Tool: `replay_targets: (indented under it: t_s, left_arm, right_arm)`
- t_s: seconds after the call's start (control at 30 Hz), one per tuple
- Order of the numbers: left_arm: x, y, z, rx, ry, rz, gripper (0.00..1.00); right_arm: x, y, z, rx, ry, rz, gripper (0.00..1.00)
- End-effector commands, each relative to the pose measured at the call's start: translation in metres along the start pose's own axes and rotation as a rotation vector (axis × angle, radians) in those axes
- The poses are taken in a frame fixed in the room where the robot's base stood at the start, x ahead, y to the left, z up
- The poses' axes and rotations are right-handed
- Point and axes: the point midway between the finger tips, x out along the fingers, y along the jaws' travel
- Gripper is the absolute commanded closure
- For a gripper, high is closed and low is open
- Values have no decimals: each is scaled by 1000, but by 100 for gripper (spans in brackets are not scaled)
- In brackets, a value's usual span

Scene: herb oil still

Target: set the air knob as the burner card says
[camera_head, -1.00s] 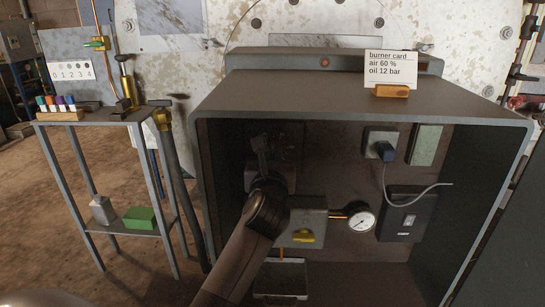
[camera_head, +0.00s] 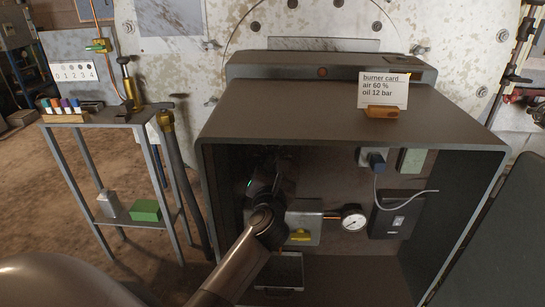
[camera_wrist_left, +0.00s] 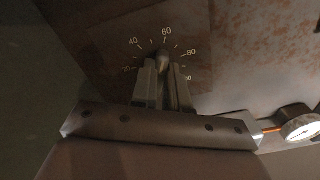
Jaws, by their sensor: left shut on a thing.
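The burner card (camera_head: 382,90) stands in a wooden holder on top of the burner cabinet and reads "air 60 %, oil 12 bar". My left gripper (camera_head: 263,186) is inside the open cabinet, at its upper left, and hides the air knob in the head view. In the left wrist view the gripper (camera_wrist_left: 165,84) is shut on the air knob (camera_wrist_left: 163,59), with a finger on each side. The knob's tip points up at about the 60 mark of the dial (camera_wrist_left: 201,68). The 40 and 80 marks also show. My right gripper is not in view.
Cabinet walls (camera_head: 452,230) enclose the arm. A narrow side table (camera_head: 95,121) stands left.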

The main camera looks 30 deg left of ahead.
Motion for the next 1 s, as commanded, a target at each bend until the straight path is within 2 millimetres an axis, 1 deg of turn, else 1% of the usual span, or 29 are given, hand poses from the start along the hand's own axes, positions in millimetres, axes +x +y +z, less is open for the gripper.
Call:
replay_targets:
  t_s: [0.03,0.33,0.37,0.4,0.43,0.77,0.87,1.0]
  left_arm:
    - [0,0,0,9,1,-1,100]
    - [0,-1,-1,13,1,-1,100]
    - [0,-1,-1,13,1,-1,82]
    - [0,-1,-1,12,1,-1,69]
    - [0,-1,-1,12,1,-1,60]
    - [-2,-1,-1,11,0,-1,60]
    - [-10,-1,0,10,0,-2,60]
    - [-32,-1,-1,9,2,-2,60]
  right_arm:
    - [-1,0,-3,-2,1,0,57]
    - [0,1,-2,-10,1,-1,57]
    - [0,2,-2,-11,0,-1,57]
    - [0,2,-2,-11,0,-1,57]
    - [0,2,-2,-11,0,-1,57]
    - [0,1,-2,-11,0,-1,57]
    - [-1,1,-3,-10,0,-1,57]
    - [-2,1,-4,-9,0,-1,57]
